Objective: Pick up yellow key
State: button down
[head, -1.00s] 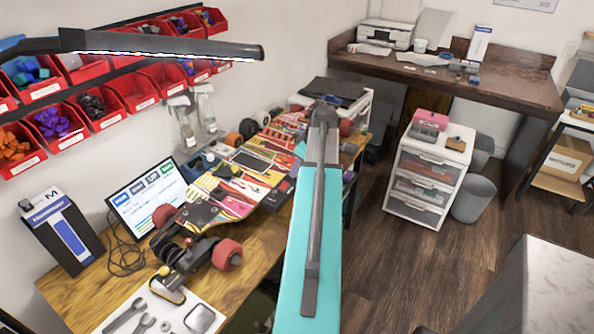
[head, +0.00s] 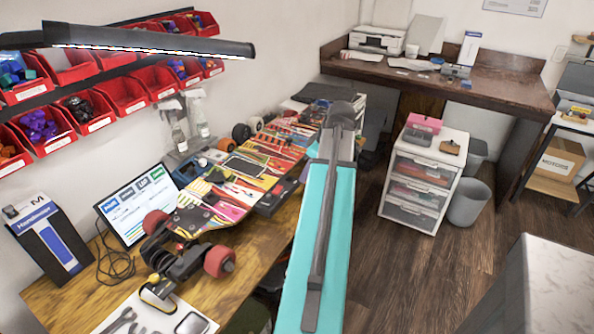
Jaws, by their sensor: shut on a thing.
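I cannot make out a yellow key for certain. A small yellow-edged dark piece (head: 157,294) lies at the near end of the skateboard (head: 235,180), by the top of the white mat with tools; it is too small to tell what it is. My teal and grey arm runs up the middle of the head view, over the right side of the workbench. My gripper does not show, so what is in it is hidden. The skateboard lies along the wooden workbench (head: 60,300), with its reddish wheels towards the near end.
A laptop-like screen (head: 137,207) and a black box (head: 50,240) stand left of the skateboard. Red bins (head: 120,92) hang on the wall and a lamp bar (head: 150,40) crosses above.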

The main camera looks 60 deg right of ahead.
jog(key=s+a+b, duration=0.1)
jog(key=s+a, duration=0.1)
jog(key=s, duration=0.5)
jog(key=shift+s+r, duration=0.4)
jog(key=shift+a, duration=0.1)
jog(key=shift+r, duration=0.15)
jog(key=shift+r+p, duration=0.35)
jog(key=shift+r, duration=0.1)
jog(key=shift+w, duration=0.1)
dwell(0.3)
